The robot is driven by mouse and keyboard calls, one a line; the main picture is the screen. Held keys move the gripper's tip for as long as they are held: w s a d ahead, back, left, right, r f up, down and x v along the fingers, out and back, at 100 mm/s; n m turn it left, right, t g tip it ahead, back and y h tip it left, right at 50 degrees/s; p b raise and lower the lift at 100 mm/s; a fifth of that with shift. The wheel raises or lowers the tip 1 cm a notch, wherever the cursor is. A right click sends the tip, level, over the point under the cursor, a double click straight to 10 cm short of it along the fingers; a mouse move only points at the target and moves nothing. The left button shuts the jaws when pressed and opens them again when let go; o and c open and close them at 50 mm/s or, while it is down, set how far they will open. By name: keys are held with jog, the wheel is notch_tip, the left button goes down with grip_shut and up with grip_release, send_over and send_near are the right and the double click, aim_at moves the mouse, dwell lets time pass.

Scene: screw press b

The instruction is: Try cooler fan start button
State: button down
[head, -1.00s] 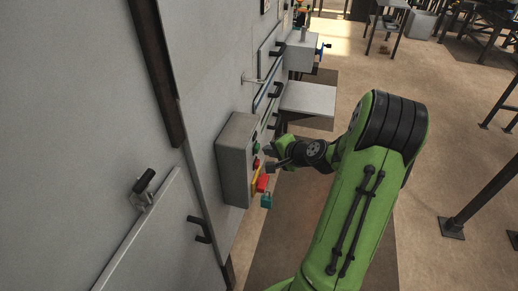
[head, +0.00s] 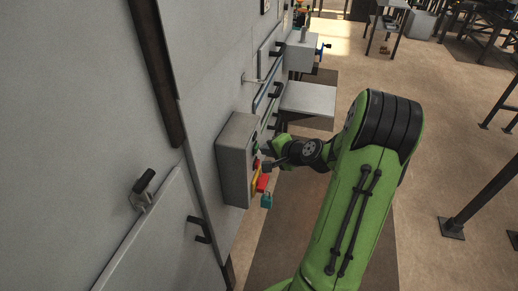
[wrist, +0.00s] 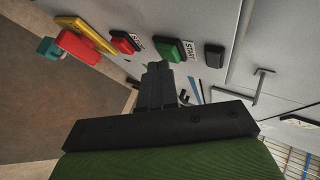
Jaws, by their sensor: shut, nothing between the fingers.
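The grey control box (head: 236,160) is fixed to the machine's side wall. In the wrist view its face carries a green button (wrist: 168,49) beside a START label (wrist: 189,50), and a red button (wrist: 122,42) beside another label. A black button (wrist: 214,56) sits beyond START. My gripper (wrist: 158,68) is shut and empty, its tips just below the green button in the wrist view. I cannot tell whether they touch it. In the head view my gripper (head: 264,158) is at the box face, partly covering the buttons.
A red switch handle (wrist: 80,48) on a yellow plate (wrist: 86,32) carries a teal padlock (wrist: 49,48). A grey shelf (head: 308,98) and black door handles stand further along the wall. Open floor (head: 440,130) lies to the right.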

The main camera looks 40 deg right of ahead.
jog(key=shift+w+a, duration=0.1)
dwell(0.3)
jog(key=shift+s+d, duration=0.55)
jog(key=shift+s, duration=0.15)
jog(key=s+d, duration=0.1)
jog(key=s, duration=0.1)
jog(key=s+d, duration=0.2)
jog(key=shift+b, duration=0.3)
